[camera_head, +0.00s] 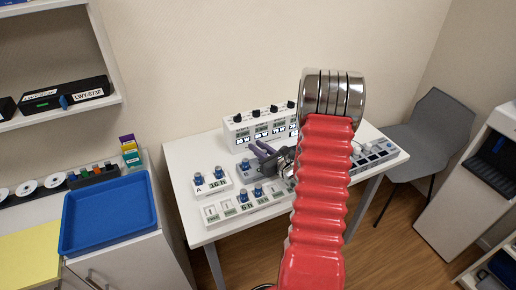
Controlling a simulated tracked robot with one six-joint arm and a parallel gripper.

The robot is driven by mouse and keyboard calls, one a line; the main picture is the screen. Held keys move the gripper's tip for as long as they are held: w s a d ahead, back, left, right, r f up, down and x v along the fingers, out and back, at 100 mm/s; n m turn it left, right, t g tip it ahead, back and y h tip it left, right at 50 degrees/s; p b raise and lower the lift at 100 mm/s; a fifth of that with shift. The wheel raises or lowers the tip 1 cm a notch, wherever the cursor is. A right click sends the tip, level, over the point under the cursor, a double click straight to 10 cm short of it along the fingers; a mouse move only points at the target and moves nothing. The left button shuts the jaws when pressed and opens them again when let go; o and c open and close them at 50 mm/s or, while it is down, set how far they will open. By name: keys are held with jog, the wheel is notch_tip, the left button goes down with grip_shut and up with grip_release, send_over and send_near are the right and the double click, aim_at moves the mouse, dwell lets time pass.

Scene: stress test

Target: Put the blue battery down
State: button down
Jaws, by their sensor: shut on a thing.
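My gripper (264,156) is dark purple-grey and reaches over the middle of the white table (178,160). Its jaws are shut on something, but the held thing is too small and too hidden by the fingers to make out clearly. A small blue battery (246,164) shows close to the fingertips, by the unit marked B; I cannot tell whether it is held or standing there. Two blue batteries (198,178) stand on the white unit marked A (212,187). More blue batteries (258,190) stand in the long white front rack (228,209), whose left slots look empty.
A white instrument with displays and black knobs (260,128) stands behind the gripper. My red arm hides the table's middle right. A unit with blue squares (374,156) lies at right. A blue tray (105,212) is on the left cabinet. A grey chair (428,140) stands right.

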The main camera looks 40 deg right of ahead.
jog(key=shift+f, duration=0.6)
jog(key=c, duration=1.6)
grip_release()
jog(key=shift+r, duration=0.45)
jog(key=shift+s+r, duration=0.25)
jog(key=shift+s, duration=0.05)
jog(key=s, duration=0.3)
jog(key=s+r, duration=0.1)
jog(key=s, duration=0.3)
jog(key=s+a, duration=0.1)
jog(key=s, duration=0.3)
jog(key=shift+s+r, duration=0.15)
jog(key=shift+r, duration=0.15)
